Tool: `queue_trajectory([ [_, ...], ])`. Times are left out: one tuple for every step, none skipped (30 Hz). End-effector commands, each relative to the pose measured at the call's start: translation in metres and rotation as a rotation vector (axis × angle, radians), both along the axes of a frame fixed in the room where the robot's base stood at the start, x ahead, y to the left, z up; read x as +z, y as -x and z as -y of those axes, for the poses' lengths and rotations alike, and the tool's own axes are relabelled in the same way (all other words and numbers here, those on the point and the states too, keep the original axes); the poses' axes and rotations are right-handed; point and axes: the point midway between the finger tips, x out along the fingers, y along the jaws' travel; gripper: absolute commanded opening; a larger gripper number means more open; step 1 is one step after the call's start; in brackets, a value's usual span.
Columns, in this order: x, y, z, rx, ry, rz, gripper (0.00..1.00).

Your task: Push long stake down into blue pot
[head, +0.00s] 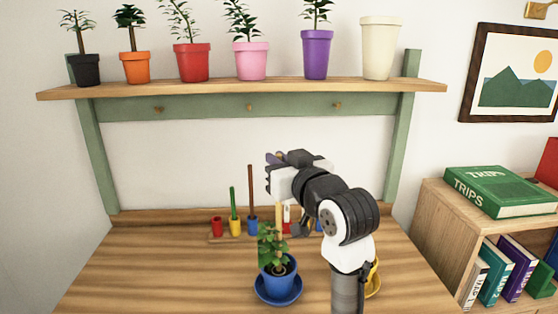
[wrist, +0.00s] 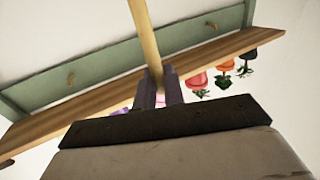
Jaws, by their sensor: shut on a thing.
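The blue pot (head: 278,284) stands on a blue saucer (head: 279,299) on the wooden bench and holds a leafy green plant (head: 271,247). A long pale wooden stake (head: 279,220) stands about upright above the pot, beside the plant. Leaves hide its lower end, so I cannot tell how deep it is. My gripper (head: 273,179) is above the pot, shut on the stake. In the wrist view, the fingers (wrist: 158,88) clasp the stake (wrist: 146,40), which runs from them to the picture's top edge.
Behind the pot stands a row of small coloured holders, with a green stick (head: 233,199) and a tall brown stick (head: 250,190). A yellow saucer (head: 373,279) is partly hidden behind my arm. A shelf (head: 210,90) with potted plants spans above. The bench's left side is clear.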

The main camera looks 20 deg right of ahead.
Motion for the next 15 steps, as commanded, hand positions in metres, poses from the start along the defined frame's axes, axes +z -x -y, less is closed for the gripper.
queue_trajectory([
  [-0.0019,0.0000,-0.0001,0.000,0.000,0.000,0.00],
  [-0.0028,0.0000,-0.0001,0.000,0.000,0.000,0.00],
  [-0.0040,-0.0001,-0.0002,0.000,0.000,0.000,0.00],
  [-0.0050,-0.0001,-0.0002,0.000,0.000,0.000,0.00],
  [-0.0060,-0.0001,-0.0002,0.000,0.000,0.000,0.00],
  [-0.0073,-0.0001,-0.0002,0.000,0.000,0.000,0.00],
  [-0.0082,-0.0001,-0.0002,0.000,0.000,0.000,0.00],
  [-0.0091,-0.0001,-0.0002,0.000,0.000,0.000,0.00],
  [-0.0102,0.0000,-0.0002,0.000,0.000,0.000,0.00],
  [-0.0108,0.0000,-0.0002,0.000,0.000,0.000,0.00],
  [-0.0112,0.0000,-0.0001,0.000,0.000,0.000,0.00],
  [-0.0115,0.0000,-0.0001,0.000,0.000,0.000,0.00],
  [-0.0115,0.0001,-0.0001,0.000,0.000,0.000,0.00],
  [-0.0115,0.0001,-0.0001,0.000,0.000,0.000,0.00],
  [-0.0113,0.0001,-0.0001,0.000,0.000,0.000,0.00],
])
